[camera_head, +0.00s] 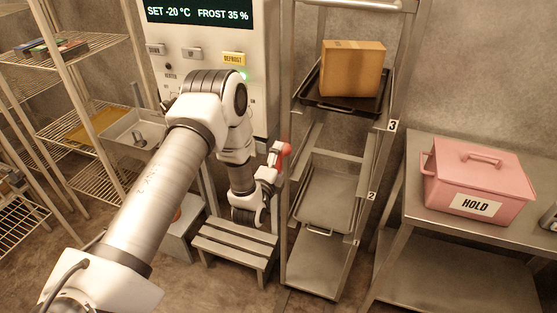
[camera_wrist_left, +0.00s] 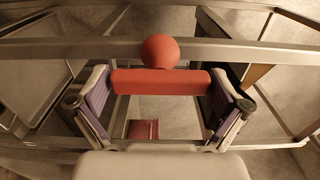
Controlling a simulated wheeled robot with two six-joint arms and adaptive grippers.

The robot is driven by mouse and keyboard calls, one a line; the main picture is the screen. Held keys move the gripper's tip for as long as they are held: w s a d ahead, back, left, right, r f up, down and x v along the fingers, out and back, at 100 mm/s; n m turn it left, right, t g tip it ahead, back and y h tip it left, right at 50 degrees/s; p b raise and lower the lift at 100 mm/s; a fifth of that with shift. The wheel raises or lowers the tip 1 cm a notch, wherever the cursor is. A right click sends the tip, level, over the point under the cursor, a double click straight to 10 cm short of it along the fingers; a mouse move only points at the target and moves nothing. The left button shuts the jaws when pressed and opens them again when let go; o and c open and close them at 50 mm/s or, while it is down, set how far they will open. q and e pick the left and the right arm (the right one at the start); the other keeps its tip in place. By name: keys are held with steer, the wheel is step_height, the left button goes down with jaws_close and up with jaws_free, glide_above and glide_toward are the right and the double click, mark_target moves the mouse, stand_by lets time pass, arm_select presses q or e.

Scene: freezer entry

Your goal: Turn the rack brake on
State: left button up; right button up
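The steel rack (camera_head: 320,130) stands in the middle of the head view, with numbered levels. A red ball knob (camera_head: 286,149) shows at its left side. The wrist view shows the red ball (camera_wrist_left: 160,50) and a red crossbar (camera_wrist_left: 160,84) just below it, in front of a metal rail. My left gripper (camera_head: 275,158) is at the knob, on the rack's left side. In the wrist view its fingers (camera_wrist_left: 160,79) are spread wide, one at each end of the crossbar. I cannot tell whether they touch it. My right gripper is not in view.
A cardboard box (camera_head: 352,68) sits on the rack's top tray. A slatted step stool (camera_head: 236,246) stands left of the rack, below a control panel (camera_head: 210,50). A pink box (camera_head: 478,178) marked HOLD sits on the right table (camera_head: 405,190). Wire shelves (camera_head: 85,45) stand left.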

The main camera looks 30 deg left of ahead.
arm_select(q)
steer(key=v, duration=1.2)
